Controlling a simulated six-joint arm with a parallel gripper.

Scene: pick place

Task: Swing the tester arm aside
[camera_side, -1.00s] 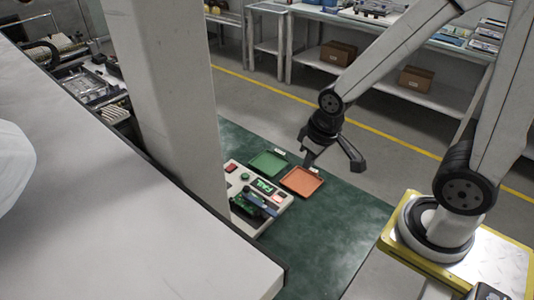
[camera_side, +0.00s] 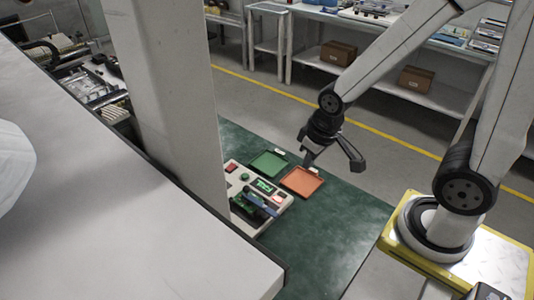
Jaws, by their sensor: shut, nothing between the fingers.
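The tester (camera_side: 272,216) is a pale box on the green bench, partly hidden behind a grey post. It has a red button, a green button and a small green-lit display on top. The tester arm (camera_side: 256,201) is a dark blue-grey bar lying across the tester's top, over a green board (camera_side: 243,204). My gripper (camera_side: 309,159) is shut and empty. It hangs above the bench near the orange tray, up and to the right of the tester, apart from the tester arm.
A green tray (camera_side: 268,164) and an orange tray (camera_side: 302,182) lie side by side behind the tester. The grey post (camera_side: 170,90) and a pale tabletop (camera_side: 110,210) block the view on the left. The green bench (camera_side: 325,235) is clear at front right.

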